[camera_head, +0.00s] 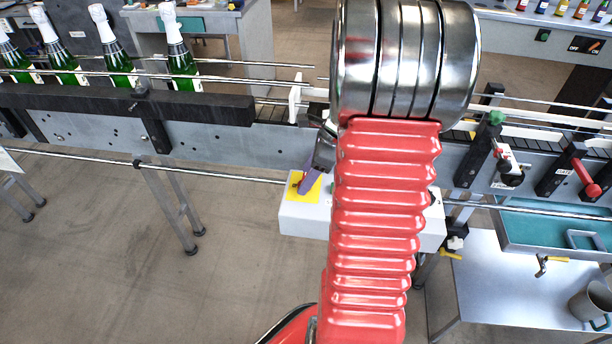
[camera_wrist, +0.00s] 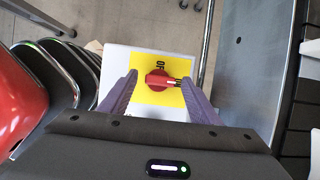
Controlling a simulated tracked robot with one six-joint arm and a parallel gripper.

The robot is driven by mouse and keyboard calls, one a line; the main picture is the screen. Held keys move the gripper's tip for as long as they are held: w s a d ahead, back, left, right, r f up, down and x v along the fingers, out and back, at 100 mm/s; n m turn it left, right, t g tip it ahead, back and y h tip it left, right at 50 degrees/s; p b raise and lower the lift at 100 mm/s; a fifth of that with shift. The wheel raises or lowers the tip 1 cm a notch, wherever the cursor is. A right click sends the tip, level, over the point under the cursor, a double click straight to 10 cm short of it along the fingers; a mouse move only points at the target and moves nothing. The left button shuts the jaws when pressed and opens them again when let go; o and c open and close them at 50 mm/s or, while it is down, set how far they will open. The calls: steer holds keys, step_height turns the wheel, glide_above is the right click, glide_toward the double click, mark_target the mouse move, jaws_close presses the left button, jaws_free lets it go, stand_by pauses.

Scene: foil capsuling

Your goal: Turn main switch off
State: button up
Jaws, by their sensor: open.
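The main switch is a red rotary knob (camera_wrist: 160,80) on a yellow plate (camera_wrist: 145,95), fixed to a white box (camera_wrist: 115,62). In the wrist view the letters "OF" show at the plate's upper edge, and the knob's pale mark points right, away from them. My gripper (camera_wrist: 157,88) is open, its two purple fingers on either side of the knob, with gaps between them and it. In the head view the yellow plate (camera_head: 297,190) and white box (camera_head: 305,220) show left of my red arm. One purple finger (camera_head: 309,181) is over the plate; the knob is hidden there.
A conveyor (camera_head: 230,137) runs across behind the box, with rails. Green bottles (camera_head: 120,65) stand on it at the left. A red-handled lever (camera_head: 586,178) is at the right. A metal table (camera_head: 495,285) with a mug (camera_head: 591,304) is lower right.

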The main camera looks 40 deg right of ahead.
steer(key=shift+c, duration=0.7)
steer(key=c, duration=0.9)
steer(key=shift+a, duration=0.25)
steer(key=shift+d, duration=0.15)
